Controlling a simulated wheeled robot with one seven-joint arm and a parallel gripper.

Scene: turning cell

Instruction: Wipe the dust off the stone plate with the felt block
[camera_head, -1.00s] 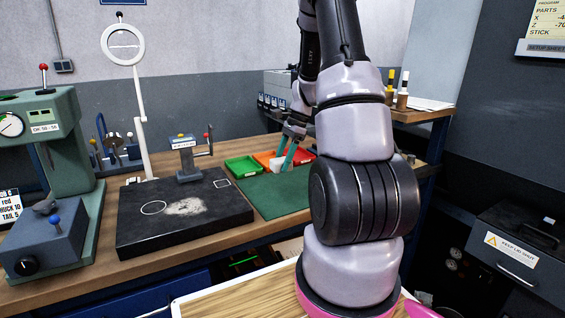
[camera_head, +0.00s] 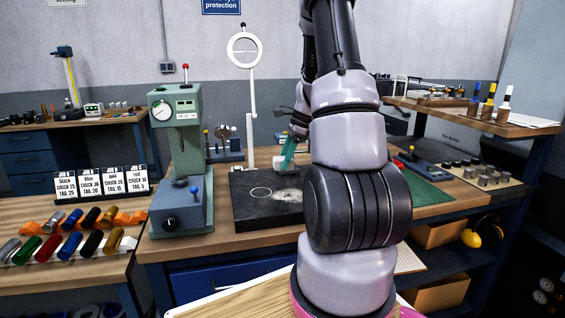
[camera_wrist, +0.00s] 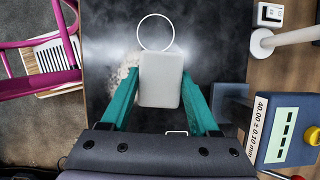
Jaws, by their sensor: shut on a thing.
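The dark stone plate (camera_head: 245,212) lies on the workbench. It carries a pale dust patch (camera_head: 288,196) and a white outlined circle (camera_head: 260,192). My gripper (camera_head: 287,158) is shut on the whitish felt block (camera_head: 279,162), over the far part of the plate. In the wrist view the teal fingers grip the felt block (camera_wrist: 160,78) on both sides. Pale dust (camera_wrist: 124,76) shows at the block's left, and the circle (camera_wrist: 155,33) is just beyond it. Some of the dust may be hidden under the block. I cannot tell whether the block touches the plate.
A labelled gauge (camera_wrist: 285,130) stands close to my right finger in the wrist view. The magnifier's white stand (camera_head: 252,100) rises behind the plate. A green press (camera_head: 178,190) stands at the plate's left. The green mat (camera_head: 425,192) lies to the right.

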